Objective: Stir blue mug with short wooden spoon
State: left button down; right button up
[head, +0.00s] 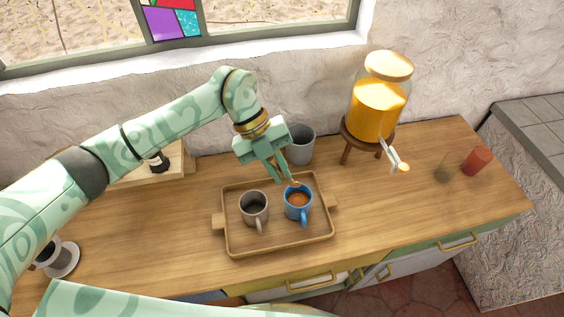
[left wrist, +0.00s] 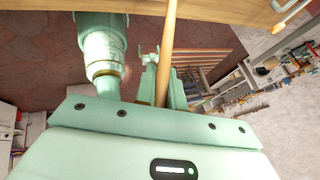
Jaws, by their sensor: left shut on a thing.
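The blue mug (head: 290,211) stands upright on the right side of a wooden tray and holds a brown liquid. My left gripper (head: 290,181) is above the mug's back rim, pointing down, shut on the short wooden spoon. The spoon's handle (left wrist: 168,48) runs between the fingers in the left wrist view. In the head view only a small bit of the spoon (head: 296,184) shows at the fingertips. How deep its lower end sits in the mug cannot be told. My right gripper is not clearly seen in either view.
A grey mug (head: 252,213) stands left of the blue one on the tray (head: 279,249). A grey cup (head: 301,147) stands behind the tray. A juice dispenser (head: 377,108) on a stool and a red cup (head: 476,161) are to the right.

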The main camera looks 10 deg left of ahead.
pick_arm(q)
notch_tip(320, 180, down, 13)
jog(key=w+d+b, duration=0.1)
jog(key=b, duration=0.8)
jog(key=shift+r, duration=0.2)
pick_arm(e)
notch_tip(320, 180, down, 9)
jog(key=shift+s+a+f, duration=0.15)
jog(key=shift+s+a, duration=0.05)
jog(key=shift+s, duration=0.2)
pick_arm(q)
jog(key=shift+w, duration=0.15)
pick_arm(e)
jog(key=shift+f, duration=0.1)
